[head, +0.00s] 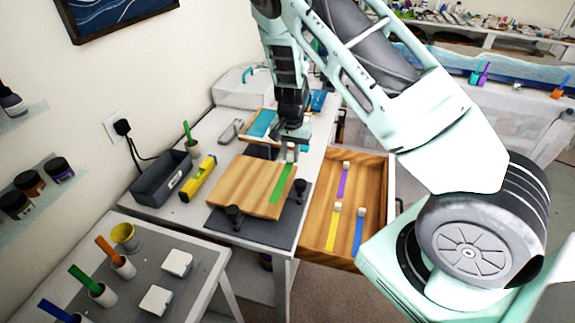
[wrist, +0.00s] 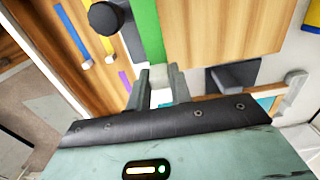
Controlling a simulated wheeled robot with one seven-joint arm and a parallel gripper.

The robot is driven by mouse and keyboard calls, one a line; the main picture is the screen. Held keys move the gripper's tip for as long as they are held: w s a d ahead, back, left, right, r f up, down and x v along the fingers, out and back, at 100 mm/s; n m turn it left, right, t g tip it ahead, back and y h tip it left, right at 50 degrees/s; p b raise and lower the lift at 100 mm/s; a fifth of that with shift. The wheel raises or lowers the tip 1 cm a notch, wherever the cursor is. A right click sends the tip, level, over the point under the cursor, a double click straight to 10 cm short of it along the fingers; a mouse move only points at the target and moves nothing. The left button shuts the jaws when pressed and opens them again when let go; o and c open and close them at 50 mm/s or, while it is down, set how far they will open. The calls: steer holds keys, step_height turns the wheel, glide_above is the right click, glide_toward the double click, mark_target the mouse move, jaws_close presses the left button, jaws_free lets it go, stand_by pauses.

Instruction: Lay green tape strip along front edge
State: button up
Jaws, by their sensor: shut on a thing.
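The green tape strip (head: 281,184) shows along the right edge of the wooden board (head: 238,186) in the head view; I cannot tell whether it is pressed flat. In the wrist view the strip (wrist: 147,36) runs away from my gripper (wrist: 160,90) beside the bare wood (wrist: 220,30). My gripper (head: 290,152) is at the strip's far end in the head view. Its fingers are shut on the pale end tab of the green strip. The fingers partly hide this tab.
Black knobs (head: 234,213) stand at the board's corners on a dark mat (head: 260,232). An open wooden drawer (head: 318,215) at right holds purple (head: 343,182), yellow (head: 332,232) and blue (head: 357,232) strips. A yellow level (head: 198,180) and grey bin (head: 160,183) are at left.

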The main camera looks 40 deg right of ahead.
mark_target(291, 162)
steer(key=shift+f+p, duration=0.7)
steer(key=shift+f, duration=1.75)
steer(key=shift+f, duration=0.1)
steer(key=o, duration=0.9)
